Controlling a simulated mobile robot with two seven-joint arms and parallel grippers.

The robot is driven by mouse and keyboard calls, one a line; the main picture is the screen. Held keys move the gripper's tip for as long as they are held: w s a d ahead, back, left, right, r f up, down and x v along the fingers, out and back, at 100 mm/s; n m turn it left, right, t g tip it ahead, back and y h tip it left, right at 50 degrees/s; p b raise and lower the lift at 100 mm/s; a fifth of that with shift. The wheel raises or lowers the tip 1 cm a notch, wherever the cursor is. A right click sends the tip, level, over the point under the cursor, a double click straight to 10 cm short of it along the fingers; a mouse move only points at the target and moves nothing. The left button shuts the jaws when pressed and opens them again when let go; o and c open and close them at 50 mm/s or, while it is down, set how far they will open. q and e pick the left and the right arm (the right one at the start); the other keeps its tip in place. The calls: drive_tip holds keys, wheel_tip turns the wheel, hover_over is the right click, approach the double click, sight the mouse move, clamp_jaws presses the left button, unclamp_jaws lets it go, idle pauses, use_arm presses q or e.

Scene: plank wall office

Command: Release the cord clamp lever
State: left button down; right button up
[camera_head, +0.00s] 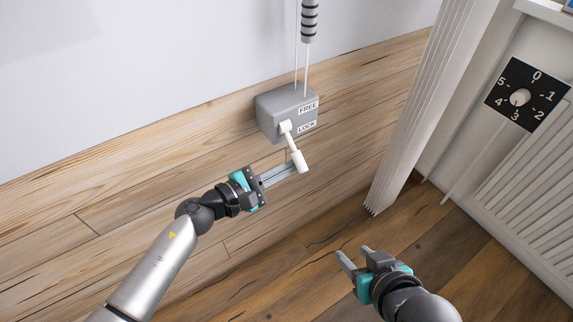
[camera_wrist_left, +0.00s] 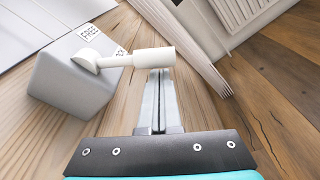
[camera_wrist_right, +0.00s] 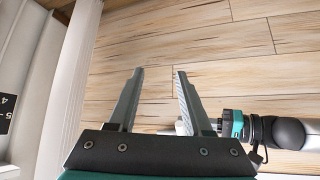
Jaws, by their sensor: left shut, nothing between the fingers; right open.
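The cord clamp is a grey box (camera_head: 281,112) on the wood-plank wall, with a FREE label above a LOCK label on its right face. Its white lever (camera_head: 294,146) slants down and to the right past LOCK, ending in a thicker handle. The left wrist view shows the box (camera_wrist_left: 62,84) and the lever handle (camera_wrist_left: 153,57) too. My left gripper (camera_head: 299,166) is shut and empty, its fingertips right at the handle's end; whether they touch is unclear. My right gripper (camera_head: 354,254) is open and empty, low and away from the clamp.
Two thin cords and a black-and-grey striped piece (camera_head: 309,22) rise above the box. White vertical blinds (camera_head: 425,105) hang to the right. Beyond them are a black dial plate (camera_head: 508,84) numbered 0 to 5 and a white radiator (camera_head: 530,185). Space between my grippers is clear.

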sight(297, 163)
idle(0.5)
